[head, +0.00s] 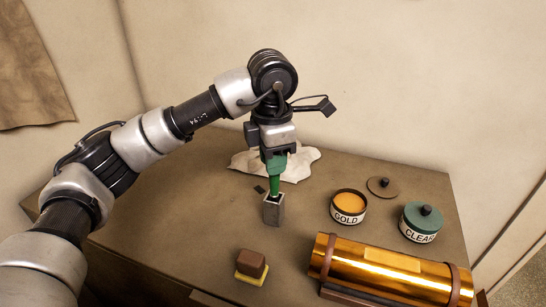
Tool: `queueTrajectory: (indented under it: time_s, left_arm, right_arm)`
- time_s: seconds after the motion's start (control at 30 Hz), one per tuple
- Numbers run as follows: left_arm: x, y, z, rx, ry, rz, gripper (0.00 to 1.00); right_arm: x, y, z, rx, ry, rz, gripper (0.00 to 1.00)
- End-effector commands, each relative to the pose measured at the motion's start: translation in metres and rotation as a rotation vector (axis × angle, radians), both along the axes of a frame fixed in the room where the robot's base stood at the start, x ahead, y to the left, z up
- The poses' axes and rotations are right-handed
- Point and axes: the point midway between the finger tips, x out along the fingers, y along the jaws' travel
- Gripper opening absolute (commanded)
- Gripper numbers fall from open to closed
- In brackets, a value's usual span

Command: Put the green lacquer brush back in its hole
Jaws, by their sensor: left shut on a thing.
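The green lacquer brush (275,186) stands about upright near the middle of the table in the head view. My left gripper (276,162) points down from above and is shut on its upper part. The brush's lower end is at the dark opening in the top of a small grey block (274,212). The block hides that end, and I cannot tell how deep it sits. My right gripper is not in view.
A crumpled white cloth (302,164) lies behind the gripper. To the right are an open GOLD tin (348,203), a dark lid (382,187) and a closed CLEAR tin (421,219). A brass tube (390,268) and a brown-and-yellow block (251,263) lie in front. The table's left part is clear.

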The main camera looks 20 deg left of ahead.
Motion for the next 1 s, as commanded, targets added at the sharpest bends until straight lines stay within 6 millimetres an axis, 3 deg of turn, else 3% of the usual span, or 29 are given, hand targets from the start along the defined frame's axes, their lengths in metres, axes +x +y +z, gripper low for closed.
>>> queueTrajectory:
  time_s: [1.0]
  left_arm:
    - [0.0, 0.0, -0.027, 0.0, 0.0, 0.0, 0.0]
  right_arm:
    - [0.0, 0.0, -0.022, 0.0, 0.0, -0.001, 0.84]
